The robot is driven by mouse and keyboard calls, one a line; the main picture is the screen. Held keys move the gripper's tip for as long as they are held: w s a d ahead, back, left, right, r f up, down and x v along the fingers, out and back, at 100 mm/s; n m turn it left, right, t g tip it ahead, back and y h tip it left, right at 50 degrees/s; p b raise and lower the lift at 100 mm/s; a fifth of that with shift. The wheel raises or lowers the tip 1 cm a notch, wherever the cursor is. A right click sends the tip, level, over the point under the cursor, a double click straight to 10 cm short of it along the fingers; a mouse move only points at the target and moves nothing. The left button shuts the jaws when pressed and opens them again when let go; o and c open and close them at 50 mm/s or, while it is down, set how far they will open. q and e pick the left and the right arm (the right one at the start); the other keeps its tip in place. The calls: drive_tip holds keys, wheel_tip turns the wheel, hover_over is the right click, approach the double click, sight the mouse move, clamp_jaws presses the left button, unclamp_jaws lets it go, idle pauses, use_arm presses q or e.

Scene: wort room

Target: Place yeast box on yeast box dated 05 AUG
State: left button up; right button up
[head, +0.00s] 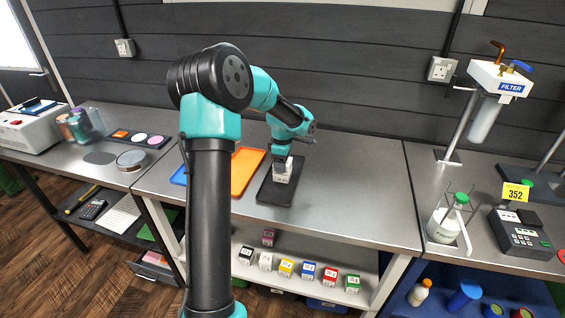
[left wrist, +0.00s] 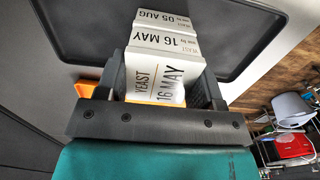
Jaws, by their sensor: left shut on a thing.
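My left gripper (head: 284,158) is shut on a white yeast box (left wrist: 157,80) marked 16 MAY. It holds the box over the black tray (head: 270,194), with the fingers on the box's two sides in the left wrist view (left wrist: 160,92). The white yeast box dated 05 AUG (left wrist: 160,20) shows just past the held box in the left wrist view, above the black tray's floor. The held box covers part of it, and I cannot tell whether the two touch. My right gripper is not in view.
An orange tray (head: 246,165) and a blue tray (head: 180,176) lie left of the black tray. Several small coloured boxes (head: 308,271) stand on the shelf below. A filter stand (head: 497,82) is at far right.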

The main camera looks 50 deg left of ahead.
use_arm(q)
drive_tip(key=shift+f, duration=0.15)
drive_tip(key=o, duration=0.9)
drive_tip(key=shift+o, duration=0.2)
wheel_tip(320, 180, up, 12)
drive_tip(key=shift+r, duration=0.2)
